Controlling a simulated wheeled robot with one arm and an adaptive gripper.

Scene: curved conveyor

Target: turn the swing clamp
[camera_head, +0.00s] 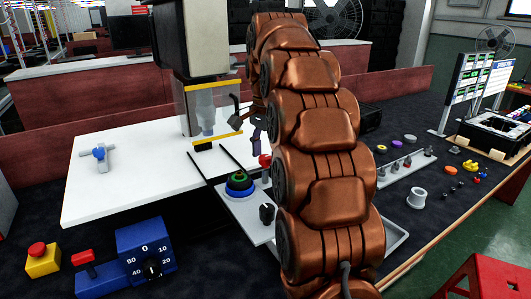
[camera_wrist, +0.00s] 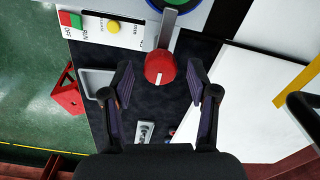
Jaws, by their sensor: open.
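A grey bar (camera_wrist: 169,32) with a round red knob (camera_wrist: 160,68) at its end looks like the swing clamp. In the wrist view it runs from the top edge toward my gripper (camera_wrist: 160,84). My gripper is open, its two dark fingers on either side of the knob's near part, with gaps to both sides. I cannot tell whether the tips are level with the knob. In the head view the red knob (camera_head: 265,160) shows just left of my arm, below the purple fingers (camera_head: 257,140). My arm hides much of the area beside it.
A stacked blue, green and black disc (camera_head: 239,188) and a black knob (camera_head: 267,213) sit close by. A grey press-like column (camera_head: 205,110) stands left of my gripper over a white board (camera_head: 130,190). Small parts on a rail (camera_head: 405,168) lie to the right.

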